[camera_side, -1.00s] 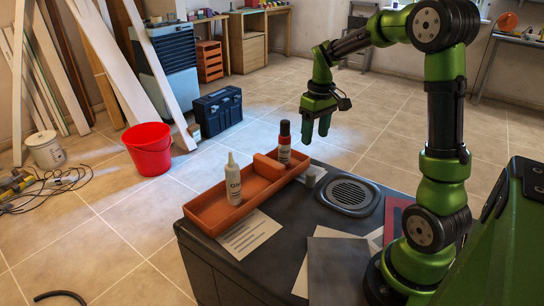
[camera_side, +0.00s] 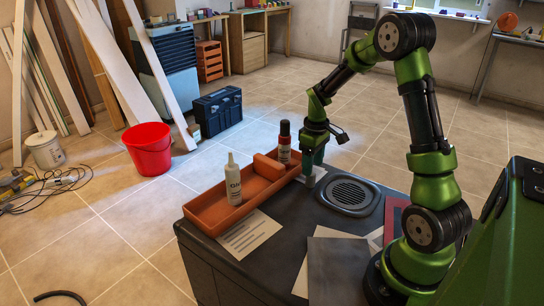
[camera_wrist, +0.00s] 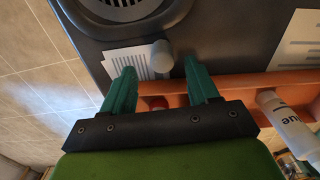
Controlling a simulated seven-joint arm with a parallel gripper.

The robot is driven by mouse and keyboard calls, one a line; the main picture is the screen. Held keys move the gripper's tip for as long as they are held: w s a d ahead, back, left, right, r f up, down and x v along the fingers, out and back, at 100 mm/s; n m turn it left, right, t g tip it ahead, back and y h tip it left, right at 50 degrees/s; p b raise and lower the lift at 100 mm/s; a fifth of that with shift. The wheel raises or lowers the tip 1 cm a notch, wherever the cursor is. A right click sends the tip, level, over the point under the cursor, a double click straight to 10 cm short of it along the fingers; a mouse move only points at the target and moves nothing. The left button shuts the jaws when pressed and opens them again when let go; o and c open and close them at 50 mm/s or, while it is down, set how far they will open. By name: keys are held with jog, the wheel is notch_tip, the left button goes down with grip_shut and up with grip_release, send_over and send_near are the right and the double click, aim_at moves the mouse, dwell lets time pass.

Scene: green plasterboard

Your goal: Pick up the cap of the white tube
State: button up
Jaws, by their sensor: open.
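The white glue tube (camera_side: 234,185) stands upright in the orange tray, its pointed nozzle bare. It also shows at the right of the wrist view (camera_wrist: 288,120). A small grey cylinder, seemingly its cap (camera_side: 310,181), stands apart from it on the dark worktop, at a paper's edge. In the wrist view the cap (camera_wrist: 161,56) lies just beyond the fingertips, between their lines. My gripper (camera_side: 310,160) points down close above the cap. In the wrist view its green fingers (camera_wrist: 159,68) are apart with nothing gripped. Whether a finger touches the cap I cannot tell.
The orange tray (camera_side: 213,223) runs beside the cap and holds a red bottle with a black top (camera_side: 284,146) and an orange block (camera_side: 268,167) near my gripper. A round vent (camera_side: 349,193) lies right of the cap. Papers (camera_side: 250,233) lie on the worktop.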

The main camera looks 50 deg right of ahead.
aim_at(311, 179)
notch_tip(311, 179, down, 5)
jog(key=shift+a+f, duration=0.1)
jog(key=shift+a, duration=0.05)
jog(key=c, duration=1)
